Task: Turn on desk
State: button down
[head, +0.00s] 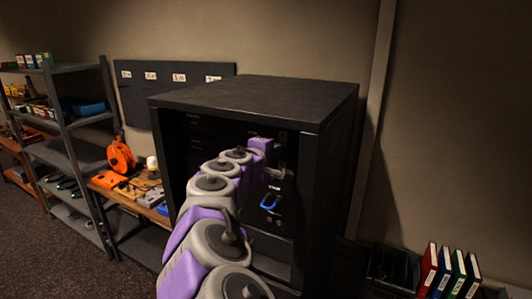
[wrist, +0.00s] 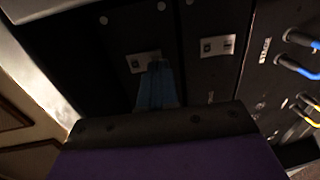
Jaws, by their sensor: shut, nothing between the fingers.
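A black rack cabinet (head: 240,95) stands against the wall in the head view, with dark panels inside. My arm reaches into its open front, and my fingers cannot be made out there. In the wrist view, my gripper (wrist: 156,66) is shut and empty, its blue fingers pointing at a dark panel. Its tips overlap the lower edge of a small white switch plate (wrist: 138,62); I cannot tell if they touch it. A second white switch plate (wrist: 218,45) sits on the panel to the right.
Blue cables (wrist: 296,66) plug into the panel at the right of the wrist view. In the head view, shelves (head: 55,95) and a bench with an orange tool (head: 120,157) stand left of the cabinet. Binders (head: 445,270) stand at the lower right.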

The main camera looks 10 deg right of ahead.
jog(key=shift+x, duration=0.8)
jog(key=shift+w+d+f, duration=0.1)
jog(key=s+a+f+b, duration=0.2)
jog(key=s+a, duration=0.5)
jog(key=s, duration=0.4)
jog(key=shift+a+b, duration=0.35)
